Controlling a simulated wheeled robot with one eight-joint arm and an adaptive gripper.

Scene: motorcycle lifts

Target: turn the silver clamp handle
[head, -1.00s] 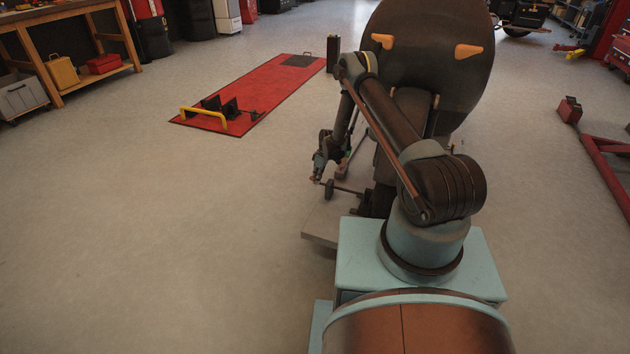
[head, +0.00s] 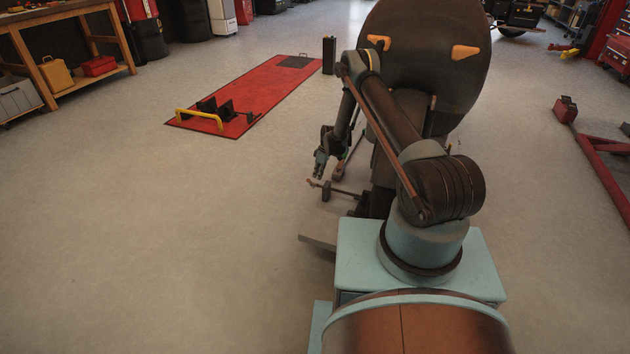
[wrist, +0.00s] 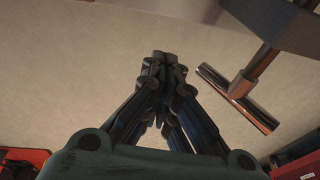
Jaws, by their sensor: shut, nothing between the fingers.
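The silver clamp handle (wrist: 256,114) is a shiny T-shaped crossbar on a short stem, to the right in the wrist view. Its stem runs up to a grey block (wrist: 275,15) at the top right. My gripper (wrist: 166,57) is in the middle of the wrist view, with its fingers together and empty. It is left of the crossbar, with a visible gap between them. In the head view, my gripper (head: 319,172) hangs just above a small rod with a dark end (head: 326,191). The handle is too small there to make out clearly.
A red motorcycle lift mat (head: 255,85) with a yellow bar (head: 200,118) lies at the back left. A wooden workbench (head: 55,58) stands at the far left. A red lift frame (head: 603,165) is at the right. Bare floor lies left of my arm.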

